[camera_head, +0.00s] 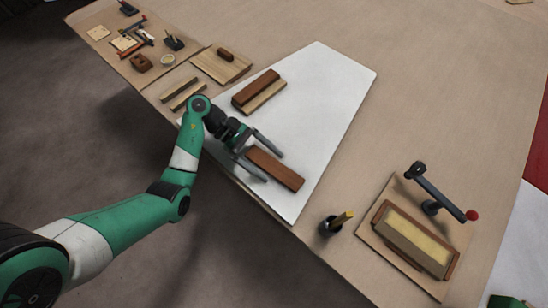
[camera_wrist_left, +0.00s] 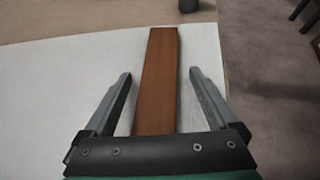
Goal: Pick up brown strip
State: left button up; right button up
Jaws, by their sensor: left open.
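The brown strip (camera_head: 277,170) lies flat on the white sheet, near the table's front edge. My left gripper (camera_head: 273,165) is at the strip's left end with its fingers apart, one on each side of it. In the left wrist view the strip (camera_wrist_left: 158,75) runs away between the two open fingers (camera_wrist_left: 161,75), with a gap on both sides. Its near end is hidden behind the gripper body. A second brown strip (camera_head: 256,87) sits on a lighter wooden piece farther back on the sheet. My right gripper is not in view.
The white sheet (camera_head: 325,100) is otherwise bare. To the right stand a dark cup (camera_head: 330,227) with a brush-like tool and a board with a lever device (camera_head: 433,190) and a wooden block. Boards, slats and small tools lie at the upper left.

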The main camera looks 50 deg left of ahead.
aim_at(268, 165)
pick_arm(q)
jog(key=shift+r, duration=0.1)
grip_shut()
dwell(0.4)
jog(key=shift+r+p, duration=0.5)
jog(key=shift+r, duration=0.1)
jog(key=r, duration=0.1)
jog(key=r+p, duration=0.2)
jog(key=shift+d+r, duration=0.2)
jog(key=shift+d, duration=0.05)
jog(key=s+d+r+p, duration=0.6)
jog(key=d+r, duration=0.2)
jog(key=d, duration=0.3)
jog(key=shift+s+d+r+p, duration=0.2)
jog(key=shift+s+d+p, duration=0.2)
